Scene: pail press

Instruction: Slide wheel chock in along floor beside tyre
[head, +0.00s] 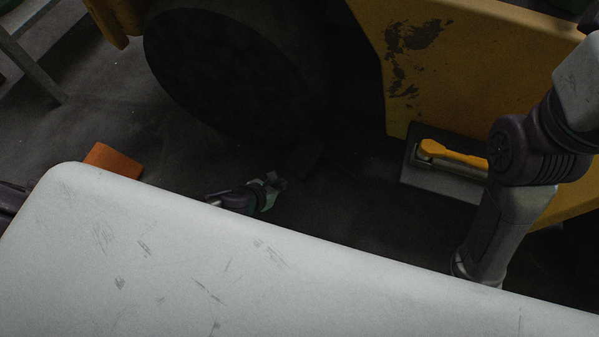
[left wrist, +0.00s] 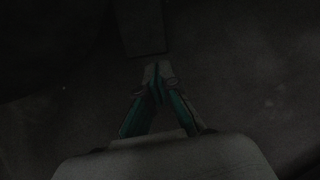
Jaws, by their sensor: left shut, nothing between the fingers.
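The dark tyre (head: 225,75) stands on the floor at the upper left of centre in the head view, under a yellow vehicle body. A dark block (head: 306,158), which looks like the wheel chock, lies on the floor at the tyre's lower right, in deep shadow. It also shows in the left wrist view as a dim grey block (left wrist: 142,28). My left gripper (head: 278,181) is low near the floor, shut and empty. Its fingertips (left wrist: 158,68) point at the block's near end; whether they touch it is too dark to tell. My right gripper is hidden.
An orange block (head: 113,160) lies on the floor at the left. A grey piece with a yellow handle (head: 450,153) sits by the yellow body (head: 450,75) at the right. A metal leg (head: 35,65) stands at the upper left.

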